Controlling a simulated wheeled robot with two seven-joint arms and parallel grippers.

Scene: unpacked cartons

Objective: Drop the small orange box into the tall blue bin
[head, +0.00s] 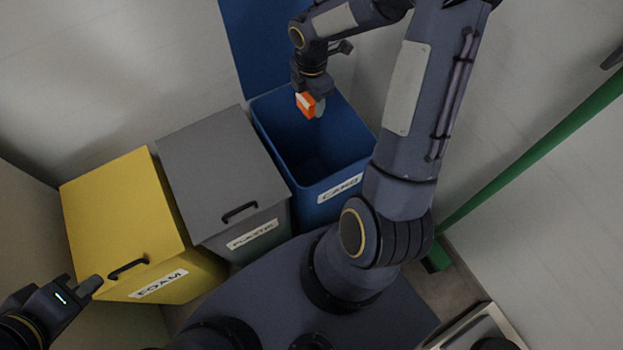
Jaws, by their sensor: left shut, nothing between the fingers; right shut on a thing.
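The small orange box (306,104) is held in my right gripper (312,100), which is shut on it. The gripper points down and the box hangs over the opening of the tall blue bin (339,187), near its back part. The blue bin is open, its blue lid (250,40) raised against the wall behind, and its front label reads CARD. The bin's inside is dark and I cannot see its floor. My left gripper (91,285) is shut and empty at the lower left, beside the front of the yellow bin.
A grey bin (215,170) labelled PLASTIC stands left of the blue bin, lid closed. A yellow bin (115,210) labelled FOAM stands further left, also closed. A green bar (540,150) slants along the right. Walls stand close behind the bins.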

